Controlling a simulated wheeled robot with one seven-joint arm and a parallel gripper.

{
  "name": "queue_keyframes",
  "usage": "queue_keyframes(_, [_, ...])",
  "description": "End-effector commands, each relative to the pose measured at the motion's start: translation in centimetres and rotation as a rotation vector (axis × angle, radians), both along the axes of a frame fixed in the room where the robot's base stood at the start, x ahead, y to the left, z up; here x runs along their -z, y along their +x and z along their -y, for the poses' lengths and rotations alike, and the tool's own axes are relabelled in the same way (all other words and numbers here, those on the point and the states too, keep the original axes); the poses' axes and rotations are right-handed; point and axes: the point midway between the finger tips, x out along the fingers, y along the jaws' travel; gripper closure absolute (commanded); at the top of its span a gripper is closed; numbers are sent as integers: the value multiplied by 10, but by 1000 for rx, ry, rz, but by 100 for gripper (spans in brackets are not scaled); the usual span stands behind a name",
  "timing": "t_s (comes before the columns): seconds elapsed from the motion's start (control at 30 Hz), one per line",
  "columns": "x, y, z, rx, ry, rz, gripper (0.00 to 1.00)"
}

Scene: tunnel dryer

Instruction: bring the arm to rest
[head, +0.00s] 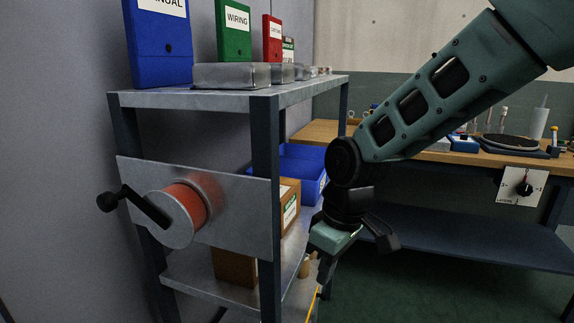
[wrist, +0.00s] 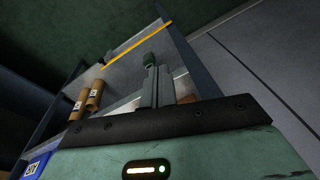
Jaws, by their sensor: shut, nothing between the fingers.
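My gripper (head: 324,272) hangs from my green arm in the head view, pointing down just right of the metal shelf rack (head: 264,190). It touches nothing that I can make out. In the wrist view my gripper (wrist: 153,62) shows its fingers together with nothing between them. The arm reaches in from the upper right, bent at the wrist joint.
A crank (head: 140,206) with an orange drum (head: 190,200) sits on the rack's front plate. A blue bin (head: 308,165) and cardboard boxes (head: 236,266) stand on its shelves. A workbench (head: 440,155) is behind at right. Green floor (head: 400,292) is clear.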

Motion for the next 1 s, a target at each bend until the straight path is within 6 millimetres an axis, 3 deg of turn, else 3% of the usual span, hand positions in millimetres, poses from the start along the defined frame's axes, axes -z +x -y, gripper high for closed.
queue_keyframes(0.03, [-9,-32,4,20,-11,-5,100])
queue_keyframes(0.2, [-19,-111,24,109,-49,-26,100])
queue_keyframes(0.53, [-13,-209,74,244,-115,-30,100])
queue_keyframes(0.6, [-36,-205,72,246,-113,-33,100])
queue_keyframes(1.0, [-120,-204,71,245,-113,-34,100])
